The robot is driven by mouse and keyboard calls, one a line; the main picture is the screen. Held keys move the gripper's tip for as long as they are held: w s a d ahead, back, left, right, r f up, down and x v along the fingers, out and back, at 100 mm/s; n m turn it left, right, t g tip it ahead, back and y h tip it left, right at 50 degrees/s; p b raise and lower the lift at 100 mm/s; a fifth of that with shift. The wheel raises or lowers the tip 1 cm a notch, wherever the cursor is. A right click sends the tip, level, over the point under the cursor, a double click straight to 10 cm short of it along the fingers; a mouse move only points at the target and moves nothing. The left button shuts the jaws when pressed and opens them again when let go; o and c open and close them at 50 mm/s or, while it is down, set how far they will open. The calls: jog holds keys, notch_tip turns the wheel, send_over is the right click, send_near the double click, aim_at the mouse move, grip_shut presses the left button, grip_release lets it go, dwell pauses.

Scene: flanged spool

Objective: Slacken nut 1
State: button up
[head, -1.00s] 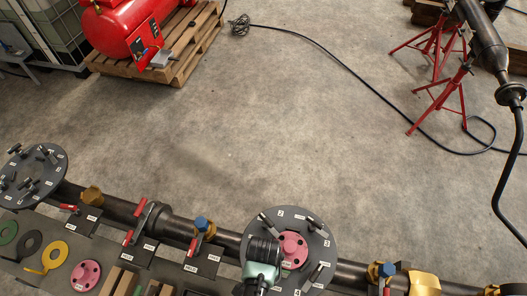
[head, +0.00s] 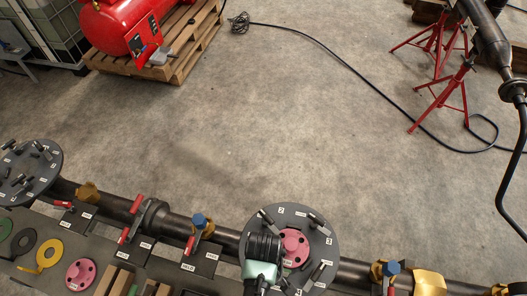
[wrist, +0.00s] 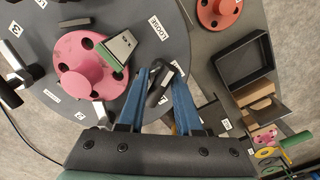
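The round dark flange (head: 325,235) with numbered labels stands at the bottom centre of the head view. It carries several dark bar-shaped nuts around a pink hub (head: 295,246), which also shows in the wrist view (wrist: 88,68). My gripper (head: 264,245) is over the near side of this flange. In the wrist view, the two blue fingers of my gripper (wrist: 163,75) stand either side of a dark nut (wrist: 157,92) near the rim. I cannot tell whether both fingers touch it. The number of this nut is not readable. A label reading LOOSE (wrist: 161,27) lies beyond it.
A grey-and-green tapered piece (wrist: 118,48) lies by the pink hub. A black open tray (wrist: 243,70) and a red-orange disc (wrist: 218,10) are to the right. Another flange (head: 30,170) is at far left; red-handled valves (head: 135,207) line the pipe.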

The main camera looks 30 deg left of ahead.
jog(key=n+p, duration=0.1)
jog(key=n, duration=0.4)
jog(key=shift+r+n+p, duration=0.15)
jog(key=shift+n+p, duration=0.15)
jog(key=shift+p, duration=0.05)
jog(key=shift+m+p, duration=0.45)
jog(key=shift+m, duration=0.75)
notch_tip(320, 180, up, 7)
jog(key=p, duration=0.6)
